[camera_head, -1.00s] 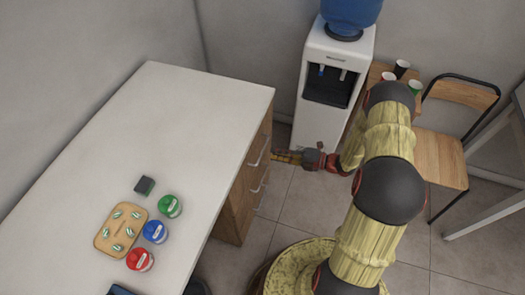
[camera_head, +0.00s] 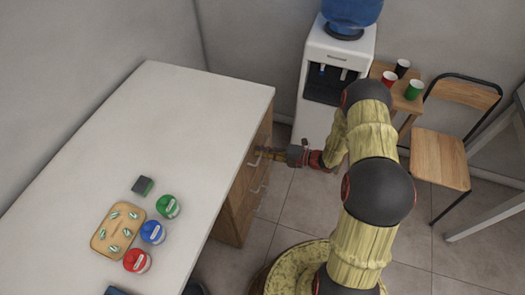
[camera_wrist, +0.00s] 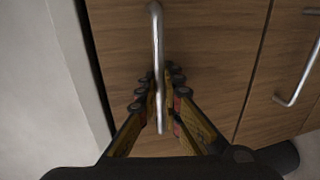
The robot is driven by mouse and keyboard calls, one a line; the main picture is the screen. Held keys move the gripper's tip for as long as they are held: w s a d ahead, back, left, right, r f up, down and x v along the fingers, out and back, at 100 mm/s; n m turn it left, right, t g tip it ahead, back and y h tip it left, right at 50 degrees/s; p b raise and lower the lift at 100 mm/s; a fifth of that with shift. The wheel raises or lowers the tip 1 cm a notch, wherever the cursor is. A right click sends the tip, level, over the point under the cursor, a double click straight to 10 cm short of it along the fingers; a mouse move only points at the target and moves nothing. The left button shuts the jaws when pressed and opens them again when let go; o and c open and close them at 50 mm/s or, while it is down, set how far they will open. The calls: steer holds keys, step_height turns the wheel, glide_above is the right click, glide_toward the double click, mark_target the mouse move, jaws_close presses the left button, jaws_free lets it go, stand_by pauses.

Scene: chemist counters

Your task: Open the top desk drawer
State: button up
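The top desk drawer (camera_wrist: 215,50) has a wooden front and looks shut. Its metal bar handle (camera_wrist: 157,45) runs up the middle of the wrist view. My gripper (camera_wrist: 161,88) straddles the lower part of this handle, with one finger on each side. The fingers are close together but a narrow gap shows beside the bar, and firm contact cannot be made out. In the head view my gripper (camera_head: 259,152) reaches left to the desk's drawer side, near the upper handle. The fingertips partly cover that handle there.
The white desktop (camera_head: 150,110) carries a wooden tray (camera_head: 97,246), a dark block (camera_head: 142,186) and green, blue and red lidded jars. A lower handle (camera_head: 258,190) juts from the drawer side. A water dispenser (camera_head: 318,115) stands behind the arm, and a chair (camera_head: 440,155) at right.

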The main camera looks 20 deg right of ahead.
steer(key=shift+s+d, duration=0.1)
jaws_close()
stand_by(0.4)
steer(key=f+p+v, duration=0.2)
steer(key=f+v, duration=0.1)
steer(key=v, duration=1.2)
steer(key=d+f+p+v, duration=0.1)
steer(key=f+p+v, duration=0.1)
steer(key=v, duration=1.3)
steer(key=shift+s+d+f+p, duration=0.25)
steer(key=shift+s+f+p, duration=0.05)
steer(key=shift+s+f, duration=0.3)
steer(key=shift+w, duration=0.1)
steer(key=shift+o, duration=1.6)
jaws_free()
steer(key=shift+d, duration=0.15)
steer(key=v, duration=1.1)
steer(key=shift+s+d, duration=0.3)
